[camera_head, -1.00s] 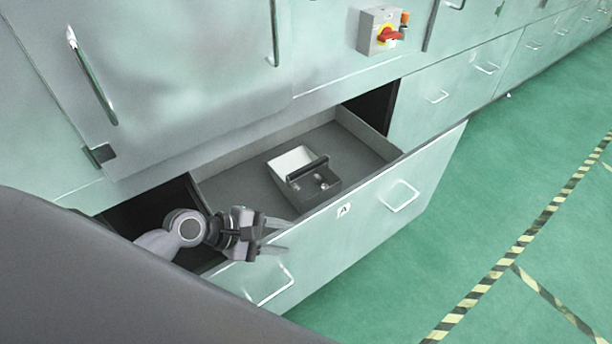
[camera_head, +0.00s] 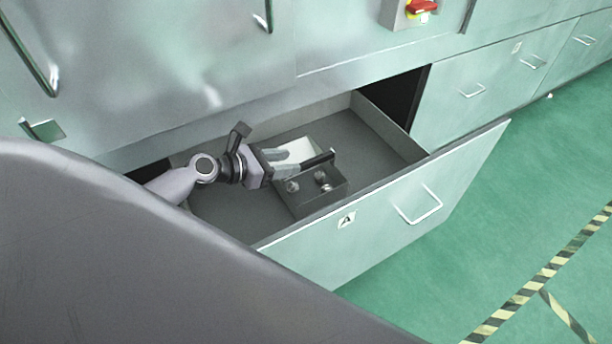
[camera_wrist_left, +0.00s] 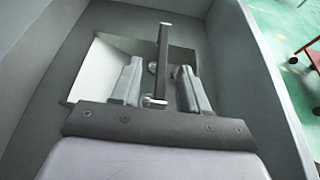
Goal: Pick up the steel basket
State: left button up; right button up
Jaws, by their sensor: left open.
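The steel basket (camera_head: 312,198) sits in the open drawer marked A. It is an open-topped box with a pale inside and a dark bar handle (camera_head: 318,160) across its top. Small round metal parts show on or in it. My left gripper (camera_head: 293,163) is over the basket, at the handle, with its fingers apart. In the left wrist view the dark handle (camera_wrist_left: 163,50) stands between the two open fingers (camera_wrist_left: 160,85); whether they touch it I cannot tell. The fingers hide part of the basket. My right gripper is not in view.
The drawer front (camera_head: 400,205) with its wire handle stands out from the green cabinets, over a green floor. The drawer floor (camera_head: 370,140) is bare around the basket. A red-knobbed switch box (camera_head: 408,14) is above. Striped tape marks the floor at right.

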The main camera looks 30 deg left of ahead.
aim_at(305, 162)
pick_arm(q)
jog(key=shift+b+x, duration=0.5)
jog(key=shift+x, duration=2.25)
jog(key=shift+s+d+f, duration=0.1)
jog(key=shift+s+d, duration=0.1)
grip_shut()
